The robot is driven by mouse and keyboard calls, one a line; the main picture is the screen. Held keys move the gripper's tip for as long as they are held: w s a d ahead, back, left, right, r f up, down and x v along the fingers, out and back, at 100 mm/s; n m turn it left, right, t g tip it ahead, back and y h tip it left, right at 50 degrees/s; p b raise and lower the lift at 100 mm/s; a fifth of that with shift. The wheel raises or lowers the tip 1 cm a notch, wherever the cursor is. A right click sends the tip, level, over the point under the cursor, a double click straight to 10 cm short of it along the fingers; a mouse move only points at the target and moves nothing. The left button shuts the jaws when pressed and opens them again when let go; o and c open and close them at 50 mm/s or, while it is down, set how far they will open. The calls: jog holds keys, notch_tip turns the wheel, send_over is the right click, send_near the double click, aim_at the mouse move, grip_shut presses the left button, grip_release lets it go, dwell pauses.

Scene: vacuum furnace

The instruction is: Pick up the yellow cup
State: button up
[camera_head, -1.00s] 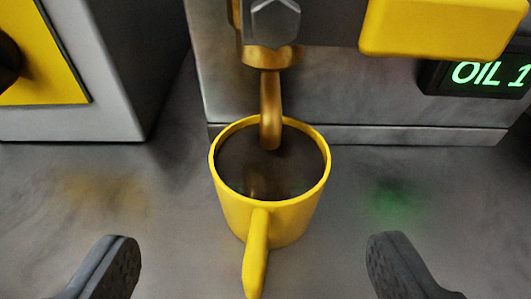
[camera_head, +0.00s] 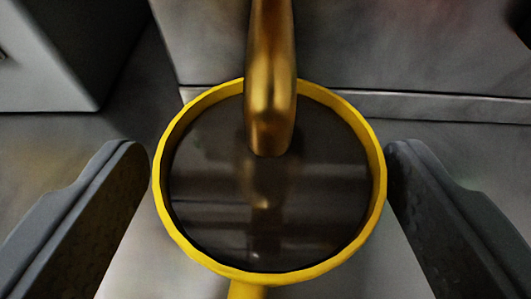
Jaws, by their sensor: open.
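The yellow cup (camera_head: 176,232) stands upright in the middle of the view, seen from above. Dark liquid (camera_head: 220,220) fills it, with reflections on the surface. Its handle (camera_head: 248,291) points toward me and is cut off by the lower edge. My gripper (camera_head: 268,165) is open, with one dark finger on each side of the cup, close to the rim. I cannot tell whether either finger touches it. The cup's lower body is hidden beneath the rim.
A brass spout (camera_head: 271,80) hangs down over the cup, its tip overlapping the opening. A grey metal wall with a ledge (camera_head: 430,106) stands behind the cup. A grey block (camera_head: 50,60) is at the upper left. Grey floor shows at both sides.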

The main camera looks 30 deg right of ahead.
jog(key=c, duration=1.3)
jog(key=shift+o, duration=0.2)
jog(key=shift+r, duration=0.15)
jog(key=shift+r, duration=0.25)
jog(key=s+a+b, duration=0.3)
jog(key=s+a, duration=0.2)
jog(key=s, duration=0.4)
jog(key=shift+a+f, duration=0.15)
jog(key=shift+f, duration=0.05)
